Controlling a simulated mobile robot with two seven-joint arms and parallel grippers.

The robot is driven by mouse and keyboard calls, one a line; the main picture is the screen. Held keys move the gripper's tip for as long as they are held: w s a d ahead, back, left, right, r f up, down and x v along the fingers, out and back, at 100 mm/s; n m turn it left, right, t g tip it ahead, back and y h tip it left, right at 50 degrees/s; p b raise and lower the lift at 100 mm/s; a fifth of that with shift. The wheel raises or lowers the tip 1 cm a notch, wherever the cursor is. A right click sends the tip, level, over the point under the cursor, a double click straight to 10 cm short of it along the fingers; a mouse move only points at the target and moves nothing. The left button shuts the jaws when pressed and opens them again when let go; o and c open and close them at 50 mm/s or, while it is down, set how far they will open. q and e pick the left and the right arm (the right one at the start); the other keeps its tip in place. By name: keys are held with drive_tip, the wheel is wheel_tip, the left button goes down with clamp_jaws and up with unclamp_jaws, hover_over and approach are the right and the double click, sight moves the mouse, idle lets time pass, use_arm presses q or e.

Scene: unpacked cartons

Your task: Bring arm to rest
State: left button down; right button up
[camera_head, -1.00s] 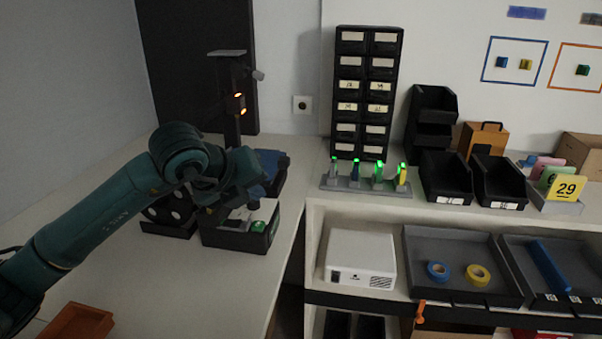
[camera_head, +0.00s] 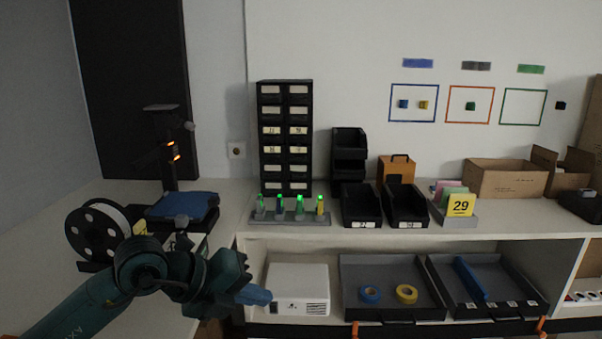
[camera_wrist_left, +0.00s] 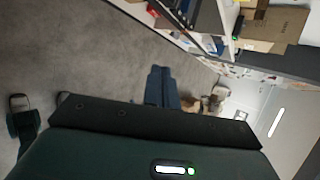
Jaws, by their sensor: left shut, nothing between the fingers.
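My left arm comes in from the lower left of the head view. Its teal wrist is bent, and the left gripper (camera_head: 256,295) points right, in front of the shelf edge by the white projector box. The fingers are blue-grey, shut and empty. In the left wrist view the shut fingers (camera_wrist_left: 161,88) stand out past the dark wrist edge, with grey floor behind them. Nothing touches them that I can see. My right gripper is not in view.
The white projector (camera_head: 298,289) stands on the shelf just right of the gripper. Grey trays (camera_head: 392,312) are farther right. A black filament spool (camera_head: 98,233) and a 3D printer (camera_head: 182,205) stand on the left table. The wrist view shows open floor (camera_wrist_left: 90,60).

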use_arm(q)
drive_tip(key=s+d+r+n+h+p, duration=0.2)
drive_tip(key=s+d+r+n+h, duration=0.25)
drive_tip(key=s+d+h, duration=0.45)
drive_tip(key=w+a+f+n+t+y+p, duration=0.1)
drive_tip(key=a+f+n+t+y+p, duration=0.2)
drive_tip(key=a+f+n+t+y, duration=1.35)
drive_tip(key=s+f+n+g+h, duration=0.2)
drive_tip(key=s+f+n+g, duration=0.7)
drive_tip(key=s+f+g, duration=0.1)
drive_tip(key=shift+s+d+g, duration=0.35)
drive_tip(key=shift+s+g, duration=0.25)
drive_tip(key=shift+g, duration=0.05)
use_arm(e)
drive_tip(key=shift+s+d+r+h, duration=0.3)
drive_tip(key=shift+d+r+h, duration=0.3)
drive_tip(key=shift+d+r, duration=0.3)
use_arm(q)
drive_tip(key=shift+f, duration=0.1)
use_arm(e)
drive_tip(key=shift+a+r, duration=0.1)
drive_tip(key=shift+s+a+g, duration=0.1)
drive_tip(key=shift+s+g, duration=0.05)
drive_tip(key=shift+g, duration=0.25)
